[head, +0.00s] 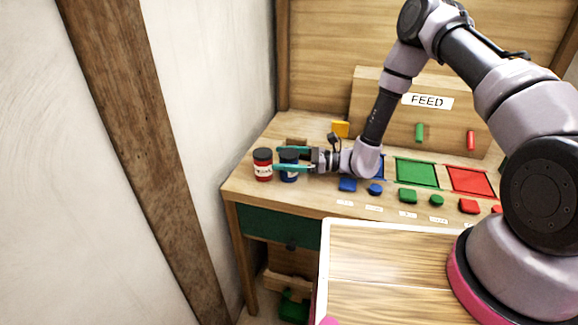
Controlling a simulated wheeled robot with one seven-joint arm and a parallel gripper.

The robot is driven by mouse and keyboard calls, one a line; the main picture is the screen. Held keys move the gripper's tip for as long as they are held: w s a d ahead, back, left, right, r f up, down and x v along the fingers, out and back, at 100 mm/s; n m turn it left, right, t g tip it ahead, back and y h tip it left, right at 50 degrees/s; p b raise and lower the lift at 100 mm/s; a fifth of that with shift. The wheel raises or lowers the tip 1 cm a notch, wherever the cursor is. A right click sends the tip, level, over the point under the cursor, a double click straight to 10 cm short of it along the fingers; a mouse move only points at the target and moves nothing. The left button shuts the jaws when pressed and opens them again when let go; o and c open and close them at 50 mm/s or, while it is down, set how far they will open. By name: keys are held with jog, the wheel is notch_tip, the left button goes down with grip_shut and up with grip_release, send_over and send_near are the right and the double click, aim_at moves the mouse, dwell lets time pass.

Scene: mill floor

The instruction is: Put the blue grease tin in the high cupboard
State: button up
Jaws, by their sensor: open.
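The blue grease tin (289,176) has a dark lid and stands upright near the left end of the wooden bench. My gripper (279,158) points left, with one teal finger on the far side of the blue tin and one on the near side. The fingers are open around the tin; I cannot tell whether either touches it. The near finger hides part of the tin's front. A red tin (263,166) with a dark lid and a pale label stands just left of the blue one, close to the fingertips. I cannot make out the high cupboard.
The bench (246,189) holds blue, green and red blocks and coloured squares right of the tins. A green drawer (271,229) is below. A white wall and wooden post (140,130) are left.

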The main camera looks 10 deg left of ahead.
jog(key=shift+a, duration=0.6)
jog(key=c, duration=1.4)
grip_shut()
jog(key=shift+r, duration=0.1)
